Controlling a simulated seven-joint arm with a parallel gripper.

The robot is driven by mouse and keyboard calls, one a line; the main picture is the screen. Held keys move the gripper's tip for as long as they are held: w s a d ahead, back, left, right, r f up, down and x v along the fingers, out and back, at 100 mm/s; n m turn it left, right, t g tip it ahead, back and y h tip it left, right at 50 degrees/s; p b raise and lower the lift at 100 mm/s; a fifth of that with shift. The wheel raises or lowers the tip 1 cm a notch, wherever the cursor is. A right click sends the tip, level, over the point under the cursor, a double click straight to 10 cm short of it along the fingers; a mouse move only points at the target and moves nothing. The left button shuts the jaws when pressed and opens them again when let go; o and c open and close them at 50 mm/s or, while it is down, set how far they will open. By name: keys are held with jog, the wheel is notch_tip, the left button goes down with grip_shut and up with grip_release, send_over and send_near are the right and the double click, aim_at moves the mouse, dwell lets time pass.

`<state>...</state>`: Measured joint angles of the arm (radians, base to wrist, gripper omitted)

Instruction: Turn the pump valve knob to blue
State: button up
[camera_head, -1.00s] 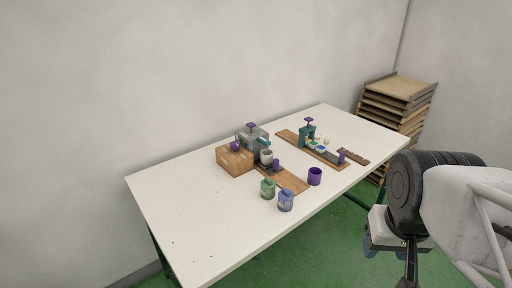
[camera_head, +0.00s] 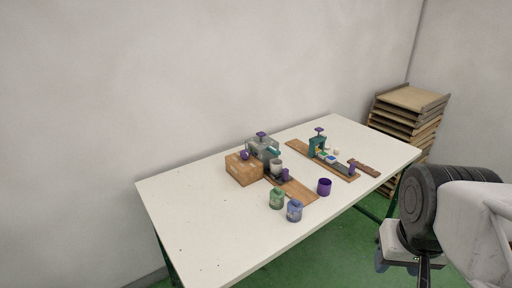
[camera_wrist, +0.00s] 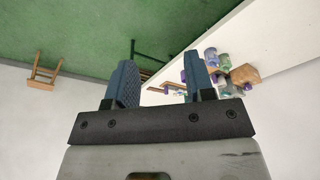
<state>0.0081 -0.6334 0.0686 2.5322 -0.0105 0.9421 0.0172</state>
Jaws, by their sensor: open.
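The grey pump machine (camera_head: 266,148) stands near the back edge of the white table (camera_head: 190,215), behind a cardboard-brown box. A purple round knob (camera_head: 244,155) shows at its left and a purple handle (camera_head: 262,134) on its top. I cannot tell which is the valve knob or which colour it is set to. A grey cup (camera_head: 276,167) stands in front of the machine. My gripper (camera_wrist: 160,68) is open and empty, its two blue fingers apart in the wrist view. It is off the table's right side, far from the pump.
A brown box (camera_head: 244,170), a green jar (camera_head: 277,199), a blue jar (camera_head: 294,211) and a purple cup (camera_head: 324,187) stand near the pump. A teal press (camera_head: 317,146) stands on a wooden board farther right. Stacked trays (camera_head: 412,110) stand behind. The table's left part is clear.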

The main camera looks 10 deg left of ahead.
jog(key=shift+o, duration=0.9)
jog(key=w+a+r+n, duration=0.2)
jog(key=w+r, duration=0.1)
jog(key=w, duration=0.6)
jog(key=w+a+r+n, duration=0.3)
jog(key=w, duration=0.7)
jog(key=n+g, duration=0.3)
jog(key=n, duration=1)
send_over(245, 152)
jog(key=f, duration=1.9)
jog(key=shift+d+f, duration=0.1)
jog(key=shift+d, duration=0.1)
jog(key=shift+w+a+f, duration=0.1)
jog(key=shift+a+f, duration=0.1)
jog(key=shift+f, duration=0.05)
jog(key=shift+f, duration=0.1)
